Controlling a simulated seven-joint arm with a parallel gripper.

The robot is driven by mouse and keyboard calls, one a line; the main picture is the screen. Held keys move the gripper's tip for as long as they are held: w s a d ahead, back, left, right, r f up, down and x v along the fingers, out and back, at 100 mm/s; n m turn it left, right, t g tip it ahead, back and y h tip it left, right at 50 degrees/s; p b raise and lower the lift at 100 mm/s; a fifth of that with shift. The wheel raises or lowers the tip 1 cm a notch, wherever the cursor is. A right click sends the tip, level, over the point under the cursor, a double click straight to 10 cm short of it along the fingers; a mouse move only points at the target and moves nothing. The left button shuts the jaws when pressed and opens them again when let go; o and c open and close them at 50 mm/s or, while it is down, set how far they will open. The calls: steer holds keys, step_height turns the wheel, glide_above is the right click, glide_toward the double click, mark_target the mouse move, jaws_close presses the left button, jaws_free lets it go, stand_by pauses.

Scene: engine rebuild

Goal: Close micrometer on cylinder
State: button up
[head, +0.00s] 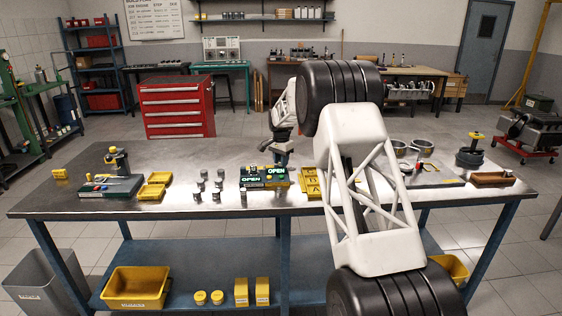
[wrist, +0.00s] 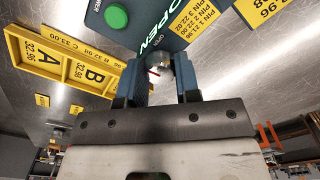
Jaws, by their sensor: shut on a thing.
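In the wrist view the two dark fingers of my gripper (wrist: 160,84) are closed around a small, rounded grey metal part (wrist: 157,62). It sits beside a dark green measuring station (wrist: 180,22) with a round green button and a display reading OPEN. I cannot tell whether the grey part is the micrometer or a cylinder; a thin red piece shows beside it. In the head view the station (head: 264,186) is at mid-bench with lit OPEN signs. My gripper (head: 277,158) is lowered just behind it, partly hidden, and the held part cannot be made out there.
A yellow tray marked A and B (wrist: 70,62) lies near the station. Several grey pistons (head: 203,184) stand left of it. Metal rings (head: 421,147) lie right of my arm. Bare steel bench (head: 215,155) shows behind the pistons.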

steer(key=n, duration=0.4)
steer(key=shift+n, duration=0.3)
steer(key=n, duration=0.9)
steer(key=shift+n, duration=2)
steer(key=o, duration=0.9)
steer(key=shift+r, duration=0.1)
